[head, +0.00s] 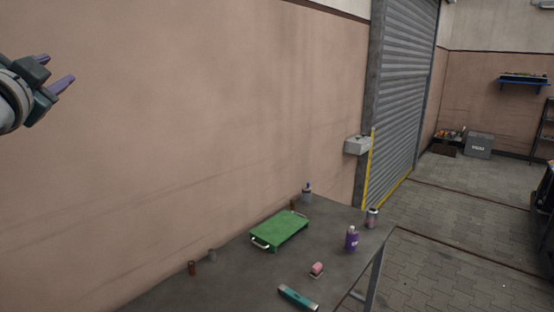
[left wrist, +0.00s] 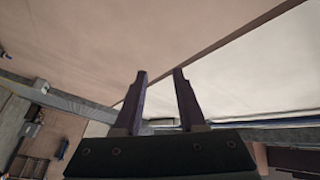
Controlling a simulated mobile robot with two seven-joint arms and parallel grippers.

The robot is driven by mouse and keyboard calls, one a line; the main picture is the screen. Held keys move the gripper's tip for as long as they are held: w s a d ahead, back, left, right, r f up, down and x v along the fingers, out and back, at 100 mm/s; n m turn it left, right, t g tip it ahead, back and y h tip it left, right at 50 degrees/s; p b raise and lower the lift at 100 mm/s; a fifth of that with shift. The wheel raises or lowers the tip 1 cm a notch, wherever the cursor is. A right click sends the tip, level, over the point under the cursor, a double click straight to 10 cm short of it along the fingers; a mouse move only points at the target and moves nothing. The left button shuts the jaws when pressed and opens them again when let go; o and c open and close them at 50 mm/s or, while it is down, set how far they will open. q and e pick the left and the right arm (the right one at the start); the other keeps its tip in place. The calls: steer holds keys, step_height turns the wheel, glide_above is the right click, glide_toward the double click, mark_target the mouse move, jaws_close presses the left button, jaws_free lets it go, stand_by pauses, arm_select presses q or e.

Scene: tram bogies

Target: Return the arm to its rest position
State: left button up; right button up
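My left gripper (head: 66,72) is raised high at the left edge of the head view, in front of the pinkish wall and well above the table. In the left wrist view its two dark purple fingers (left wrist: 158,88) stand apart with nothing between them. My right gripper is in neither view.
A dark table (head: 225,287) holds a green tray (head: 280,230), a purple bottle (head: 351,239), a pink-topped item (head: 316,269), a teal tool (head: 298,298) and several small containers. A grey shutter (head: 405,90) stands behind. The air around the left gripper is clear.

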arm_select(q)
steer(key=s+a+f+n+g+y, duration=0.3)
steer(key=a+f+n+g, duration=0.3)
steer(key=f, duration=0.3)
steer(key=s+d+f+n+g+h, duration=0.1)
steer(key=s+d+f+g+h, duration=0.25)
steer(key=s+f+g, duration=0.7)
steer(key=s+d+f+m+h, duration=0.2)
steer(key=s+d+f+h, duration=0.1)
steer(key=s+d+f, duration=0.75)
steer(key=s+d+r+h, duration=0.1)
steer(key=s+d, duration=0.3)
steer(key=s, duration=0.3)
steer(key=s+d+r+h, duration=0.1)
steer(key=s+d+r, duration=0.1)
steer(key=s+d, duration=0.2)
steer(key=s+t, duration=0.1)
steer(key=s, duration=0.2)
steer(key=shift+s, duration=0.35)
